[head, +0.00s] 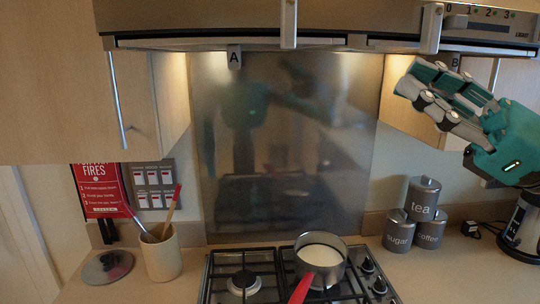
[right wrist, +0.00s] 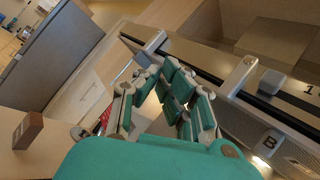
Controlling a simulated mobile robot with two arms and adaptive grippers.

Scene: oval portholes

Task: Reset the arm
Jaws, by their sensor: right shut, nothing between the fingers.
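My right gripper (head: 412,83), teal and grey, is raised at the upper right of the head view, in front of the range hood's right end and the cabinet below it. Its fingers point left and are shut with nothing between them. In the right wrist view its fingers (right wrist: 170,82) come together just short of the hood's front edge; I cannot tell whether they touch it. My left arm and gripper are not in view.
The range hood (head: 250,18) spans the top. Below is a gas hob (head: 243,262) with a red-handled pan (head: 320,262) of white contents. Canisters (head: 424,198) and a coffee maker (head: 523,225) stand right; a utensil pot (head: 161,254) and lid (head: 107,266) are left.

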